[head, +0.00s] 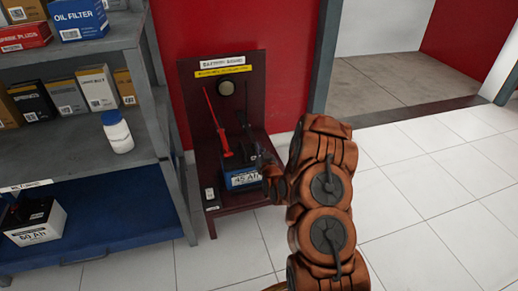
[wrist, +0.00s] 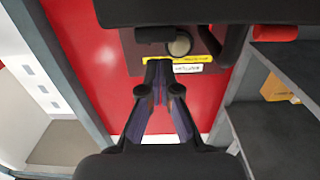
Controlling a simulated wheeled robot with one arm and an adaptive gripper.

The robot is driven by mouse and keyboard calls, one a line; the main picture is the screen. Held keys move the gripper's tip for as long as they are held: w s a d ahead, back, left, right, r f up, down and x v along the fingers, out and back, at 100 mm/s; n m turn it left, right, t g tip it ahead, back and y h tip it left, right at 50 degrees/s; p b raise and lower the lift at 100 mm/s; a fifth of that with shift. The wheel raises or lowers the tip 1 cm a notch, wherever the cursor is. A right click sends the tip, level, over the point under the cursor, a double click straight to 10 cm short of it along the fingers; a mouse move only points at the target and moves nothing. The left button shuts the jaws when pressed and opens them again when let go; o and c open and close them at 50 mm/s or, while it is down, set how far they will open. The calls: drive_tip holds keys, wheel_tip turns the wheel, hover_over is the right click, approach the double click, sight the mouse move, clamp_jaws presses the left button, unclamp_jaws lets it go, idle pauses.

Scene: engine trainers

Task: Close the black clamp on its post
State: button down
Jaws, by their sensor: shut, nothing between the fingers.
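The black clamp (head: 246,133) stands upright at the right side of the blue battery (head: 240,178) in the head view, a thin dark shape against the dark board. Its jaws and post are too small and dark to make out. The red clamp (head: 216,125) leans on the battery's left side. My gripper (head: 266,163) is just right of the battery and black clamp, partly hidden by my wrist. In the wrist view my gripper (wrist: 159,68) is shut and empty, its fingers pointing at the board. I cannot tell whether it touches the clamp.
The battery stands on a dark red stand (head: 234,201) with a labelled back board (head: 192,90) and a round knob (head: 226,88). A small box (head: 210,198) sits at its front left. A grey shelf (head: 70,135) with boxes stands close on the left. The tiled floor (head: 430,190) on the right is clear.

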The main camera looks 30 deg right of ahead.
drive_tip(key=shift+s+r, duration=0.2)
drive_tip(key=shift+r, duration=0.5)
drive_tip(key=s+a+f+p, duration=0.1)
drive_tip(key=s+f+p, duration=0.2)
drive_tip(key=s, duration=0.5)
drive_tip(key=shift+a+f, duration=0.2)
drive_tip(key=shift+f, duration=0.35)
drive_tip(key=shift+w+r, duration=0.1)
